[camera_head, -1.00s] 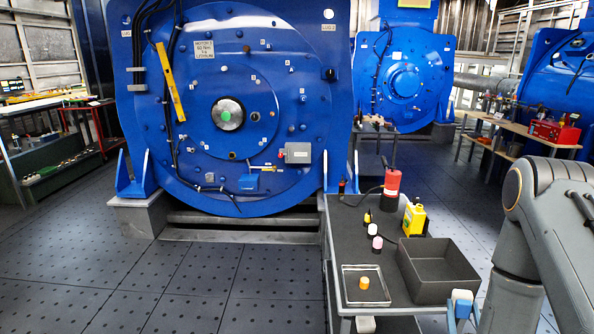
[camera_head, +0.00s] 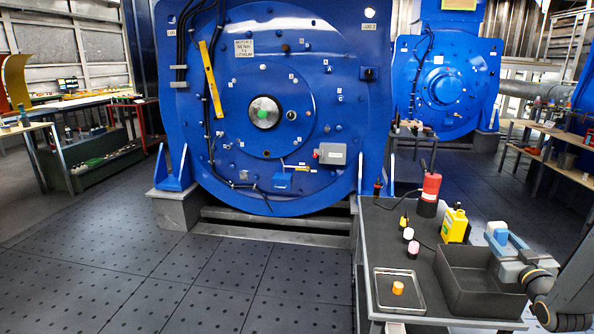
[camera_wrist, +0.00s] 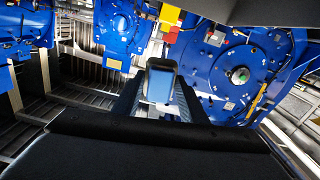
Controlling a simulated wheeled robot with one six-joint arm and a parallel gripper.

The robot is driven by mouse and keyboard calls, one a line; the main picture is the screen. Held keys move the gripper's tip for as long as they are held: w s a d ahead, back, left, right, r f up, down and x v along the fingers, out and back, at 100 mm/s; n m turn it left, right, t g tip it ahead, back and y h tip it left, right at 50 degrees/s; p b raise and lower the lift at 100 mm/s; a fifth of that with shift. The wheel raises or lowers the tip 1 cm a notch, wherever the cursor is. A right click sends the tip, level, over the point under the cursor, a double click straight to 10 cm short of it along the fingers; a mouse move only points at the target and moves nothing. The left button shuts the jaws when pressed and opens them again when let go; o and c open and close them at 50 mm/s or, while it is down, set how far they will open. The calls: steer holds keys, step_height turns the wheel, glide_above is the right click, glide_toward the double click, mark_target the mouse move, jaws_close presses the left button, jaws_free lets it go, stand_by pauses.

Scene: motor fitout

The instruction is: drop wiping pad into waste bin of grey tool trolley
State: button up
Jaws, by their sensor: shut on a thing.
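The wiping pad, a small blue and white block (camera_head: 497,234), is held upright in my gripper (camera_head: 510,258). In the wrist view the pad (camera_wrist: 160,82) sits between the two dark fingers of my gripper (camera_wrist: 158,105), which are shut on it. The grey tool trolley (camera_head: 425,258) stands at the lower right of the head view. A dark grey open box (camera_head: 470,296), which looks like the waste bin, sits on its top at the right. The pad appears above the box's back right side; its height over the rim is hard to tell.
A shallow tray (camera_head: 377,292) with an orange-topped item lies left of the box. A yellow bottle (camera_head: 455,226), a red-and-black cylinder (camera_head: 430,192) and small capped bottles (camera_head: 409,234) stand behind. The large blue motor (camera_head: 290,130) is beyond. Floor at left is clear.

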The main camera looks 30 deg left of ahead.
step_height(320, 180, down, 5)
steer(key=b, duration=0.3)
steer(key=shift+f, duration=0.1)
steer(key=o, duration=1)
steer(key=shift+v, duration=3.95)
